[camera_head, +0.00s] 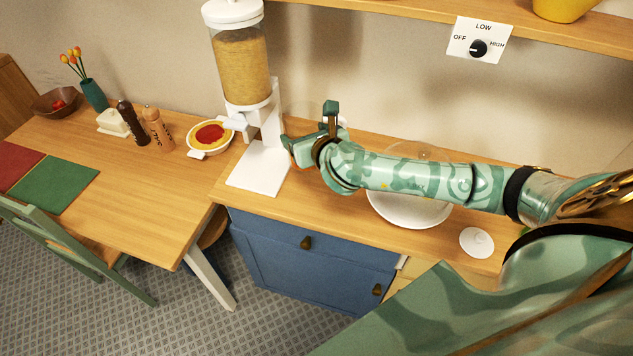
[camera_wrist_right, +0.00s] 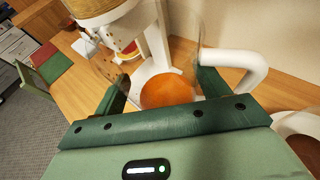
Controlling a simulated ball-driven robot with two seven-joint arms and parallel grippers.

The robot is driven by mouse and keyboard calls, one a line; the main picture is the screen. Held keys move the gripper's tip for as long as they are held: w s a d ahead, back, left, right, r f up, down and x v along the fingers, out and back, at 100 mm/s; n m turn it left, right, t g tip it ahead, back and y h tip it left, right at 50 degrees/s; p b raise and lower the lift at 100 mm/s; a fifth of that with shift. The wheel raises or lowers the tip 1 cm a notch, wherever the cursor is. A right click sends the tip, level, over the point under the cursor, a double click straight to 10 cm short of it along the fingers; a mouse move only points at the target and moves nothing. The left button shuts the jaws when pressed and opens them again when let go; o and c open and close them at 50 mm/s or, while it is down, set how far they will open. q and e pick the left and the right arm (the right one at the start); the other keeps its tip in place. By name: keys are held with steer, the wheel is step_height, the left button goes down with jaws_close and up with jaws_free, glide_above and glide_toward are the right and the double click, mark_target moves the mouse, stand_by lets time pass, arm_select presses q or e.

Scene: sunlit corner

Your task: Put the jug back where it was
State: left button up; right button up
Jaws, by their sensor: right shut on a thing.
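My right gripper (camera_head: 308,132) is shut on a clear jug (camera_wrist_right: 120,66) with a white handle (camera_wrist_right: 240,68). The jug's see-through wall shows between the fingers in the right wrist view, with an orange-brown disc inside or below it; I cannot tell which. In the head view the jug is mostly hidden by my gripper or too clear to make out. The gripper is just right of the white stand of the grain dispenser (camera_head: 242,62), above the counter. I cannot tell whether the jug touches the counter. My left gripper is out of view.
The dispenser's white base (camera_head: 258,168) stands close left of my gripper. A white dish (camera_head: 412,214) lies under my right forearm, and a white disc (camera_head: 477,242) is to its right. A pie dish (camera_head: 209,136) and two mills (camera_head: 158,129) stand on the table at left.

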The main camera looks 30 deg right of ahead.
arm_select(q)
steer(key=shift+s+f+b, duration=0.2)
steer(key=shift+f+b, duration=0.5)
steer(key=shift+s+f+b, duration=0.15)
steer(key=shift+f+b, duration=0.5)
arm_select(e)
steer(key=shift+m, duration=0.3)
steer(key=shift+w+d+f, duration=0.45)
steer(key=shift+d+f, duration=0.5)
steer(key=shift+f, duration=1.4)
steer(key=shift+w+d+f, duration=0.4)
steer(key=shift+d+f, duration=0.5)
steer(key=shift+f, duration=1.5)
steer(key=shift+w+d+f, duration=0.45)
steer(key=shift+d+f, duration=0.5)
steer(key=shift+f, duration=1.4)
steer(key=shift+f, duration=0.15)
steer(key=o, duration=1.4)
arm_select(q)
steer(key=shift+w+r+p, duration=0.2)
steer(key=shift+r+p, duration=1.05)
arm_select(e)
steer(key=v, duration=1.2)
steer(key=shift+a+r, duration=0.2)
steer(key=shift+a, duration=0.05)
